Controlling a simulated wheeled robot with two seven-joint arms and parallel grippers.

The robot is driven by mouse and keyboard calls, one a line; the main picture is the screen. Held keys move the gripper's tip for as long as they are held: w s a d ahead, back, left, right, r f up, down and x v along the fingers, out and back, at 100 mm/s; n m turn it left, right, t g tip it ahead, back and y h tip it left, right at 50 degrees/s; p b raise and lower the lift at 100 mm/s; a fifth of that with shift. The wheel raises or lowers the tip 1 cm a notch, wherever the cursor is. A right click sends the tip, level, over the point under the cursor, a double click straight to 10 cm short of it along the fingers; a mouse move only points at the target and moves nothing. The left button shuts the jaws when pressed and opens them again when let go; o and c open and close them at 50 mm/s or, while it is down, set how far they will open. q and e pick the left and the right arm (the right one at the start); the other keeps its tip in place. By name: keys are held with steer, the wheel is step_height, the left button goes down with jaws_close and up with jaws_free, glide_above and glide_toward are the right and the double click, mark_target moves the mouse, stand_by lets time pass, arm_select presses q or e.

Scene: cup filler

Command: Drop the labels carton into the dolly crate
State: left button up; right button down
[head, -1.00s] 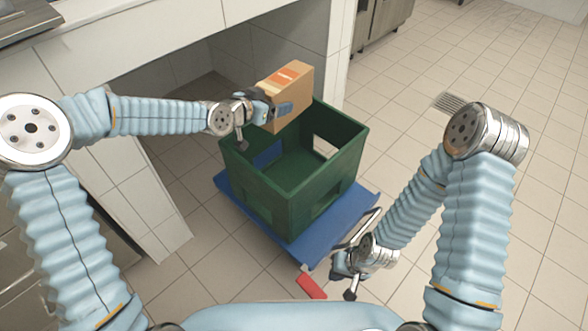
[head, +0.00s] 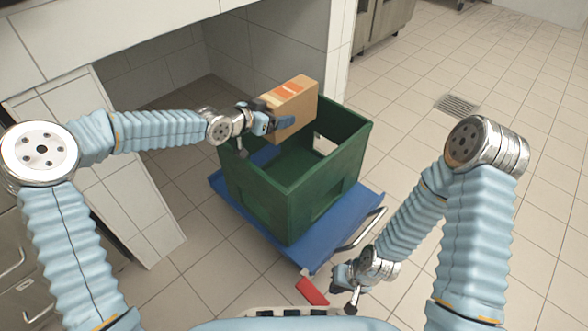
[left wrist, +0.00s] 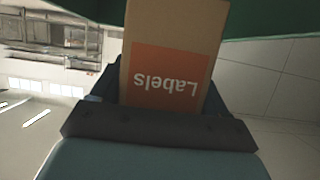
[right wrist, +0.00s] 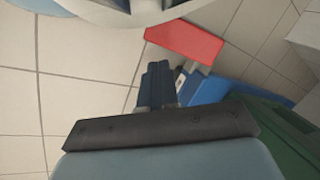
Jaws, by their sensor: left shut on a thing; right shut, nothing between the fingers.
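The labels carton (head: 296,106) is a brown box with an orange patch, held over the back left part of the green dolly crate (head: 290,207). My left gripper (head: 284,122) is shut on it. The left wrist view shows the carton (left wrist: 172,50) close up, its "Labels" print upside down, between the fingers. The crate is open at the top, and the part of its floor and walls behind the carton is hidden. My right gripper (head: 345,280) is low at the front right of the dolly, apart from the crate. In the right wrist view its fingers (right wrist: 158,82) are together and empty.
The crate stands on a blue dolly (head: 235,209) with a metal handle (head: 366,230) and a red part (head: 311,291) at its front. A white tiled counter (head: 130,40) is at the left. Tiled floor lies free to the right.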

arm_select(q)
steer(key=o, duration=1.3)
steer(key=shift+f, duration=0.1)
steer(key=p+v, duration=0.4)
steer(key=v, duration=1)
steer(key=shift+f+p, duration=0.15)
steer(key=shift+p, duration=0.25)
